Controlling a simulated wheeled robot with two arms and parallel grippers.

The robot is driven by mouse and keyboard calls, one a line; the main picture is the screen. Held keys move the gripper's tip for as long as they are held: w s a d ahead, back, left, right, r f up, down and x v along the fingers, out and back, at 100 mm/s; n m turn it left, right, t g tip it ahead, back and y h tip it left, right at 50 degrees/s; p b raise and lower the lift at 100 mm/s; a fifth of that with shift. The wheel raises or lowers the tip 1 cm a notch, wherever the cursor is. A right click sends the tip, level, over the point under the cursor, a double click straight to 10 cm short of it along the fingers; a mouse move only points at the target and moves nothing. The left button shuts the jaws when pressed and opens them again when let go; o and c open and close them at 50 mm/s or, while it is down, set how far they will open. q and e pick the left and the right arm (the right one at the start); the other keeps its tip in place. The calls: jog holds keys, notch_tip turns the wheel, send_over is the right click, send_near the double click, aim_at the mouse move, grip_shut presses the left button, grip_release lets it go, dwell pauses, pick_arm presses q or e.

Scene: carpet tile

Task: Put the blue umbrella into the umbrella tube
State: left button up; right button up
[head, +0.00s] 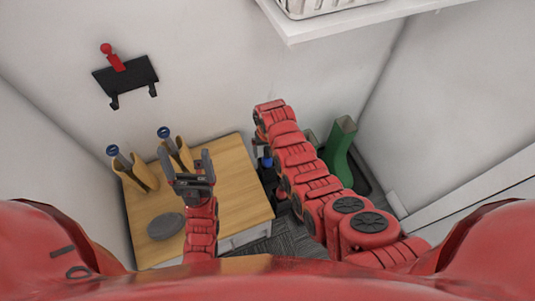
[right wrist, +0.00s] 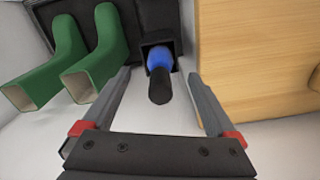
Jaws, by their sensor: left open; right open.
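The blue umbrella (right wrist: 160,60) has a black handle that points up toward the right wrist camera. Its blue part stands inside the square mouth of a dark umbrella tube (right wrist: 147,42). In the head view a small piece of the umbrella (head: 268,152) shows beside my right arm, which hides most of the tube. My right gripper (right wrist: 159,76) is open, with one finger on each side of the umbrella and a gap to both. My left gripper (head: 186,158) is open and empty above the wooden cabinet top.
Green boots (right wrist: 92,65) stand on a dark tray beside the tube. The wooden cabinet (head: 243,185) on the other side carries tan slippers or shoes (head: 135,178) and a grey disc (head: 166,226). A black wall hook rack (head: 127,76) and a white shelf (head: 370,14) are above.

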notch_tip(320, 180, up, 10)
jog(key=shift+f, duration=0.1)
notch_tip(320, 180, up, 3)
jog(key=shift+r+p, duration=0.1)
jog(key=shift+p, duration=0.85)
jog(key=shift+s+f, duration=0.1)
jog(key=shift+f, duration=0.1)
